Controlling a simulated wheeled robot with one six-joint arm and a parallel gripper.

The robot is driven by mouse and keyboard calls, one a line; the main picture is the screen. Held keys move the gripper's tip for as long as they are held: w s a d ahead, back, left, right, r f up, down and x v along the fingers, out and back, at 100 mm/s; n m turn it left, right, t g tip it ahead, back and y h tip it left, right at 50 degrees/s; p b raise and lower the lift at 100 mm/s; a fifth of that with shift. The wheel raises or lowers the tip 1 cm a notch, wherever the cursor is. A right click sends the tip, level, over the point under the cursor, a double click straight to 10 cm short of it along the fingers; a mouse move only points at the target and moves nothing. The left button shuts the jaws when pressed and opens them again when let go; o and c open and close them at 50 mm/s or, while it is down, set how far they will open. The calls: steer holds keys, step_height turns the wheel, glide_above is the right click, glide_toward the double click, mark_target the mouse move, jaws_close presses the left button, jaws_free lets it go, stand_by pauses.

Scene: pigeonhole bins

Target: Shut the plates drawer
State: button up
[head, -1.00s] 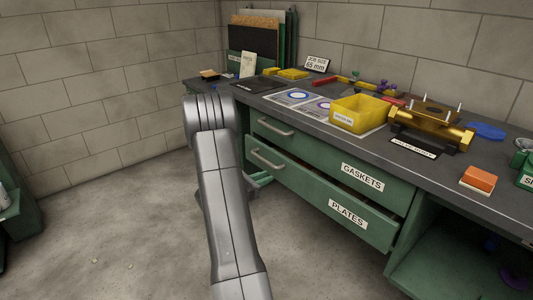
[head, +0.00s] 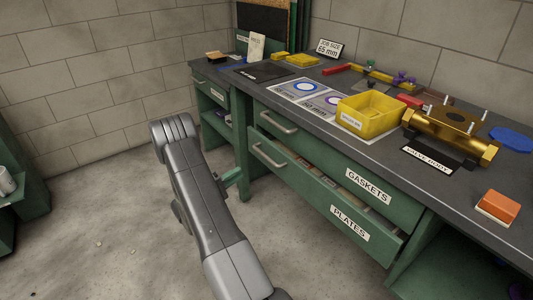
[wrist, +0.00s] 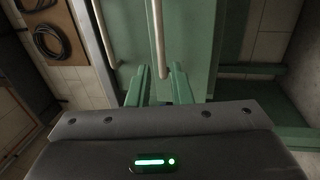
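The green plates drawer (head: 313,203) is the lower one under the bench, with a white PLATES label (head: 350,223) and a bar handle (head: 268,156). It stands partly out, and a strip of its inside shows below the gaskets drawer (head: 325,166). My gripper (head: 232,178) is to the left of the plates drawer's front in the head view, partly hidden behind my arm. In the wrist view its two green fingers (wrist: 159,88) are apart with nothing between them. A bar handle (wrist: 158,40), apparently the plates drawer's, lies just ahead of the fingers.
The bench top (head: 445,195) holds a yellow bin (head: 366,116), a brass valve body (head: 450,130) and an orange block (head: 497,206). A green cabinet (head: 18,190) stands at the far left. The floor (head: 120,235) in front of the drawers is open.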

mark_target(265, 156)
steer(key=x, duration=1.3)
steer(key=shift+w+d+r+b, duration=0.1)
steer(key=shift+w+d+b, duration=0.1)
steer(key=shift+b, duration=0.1)
jaws_close()
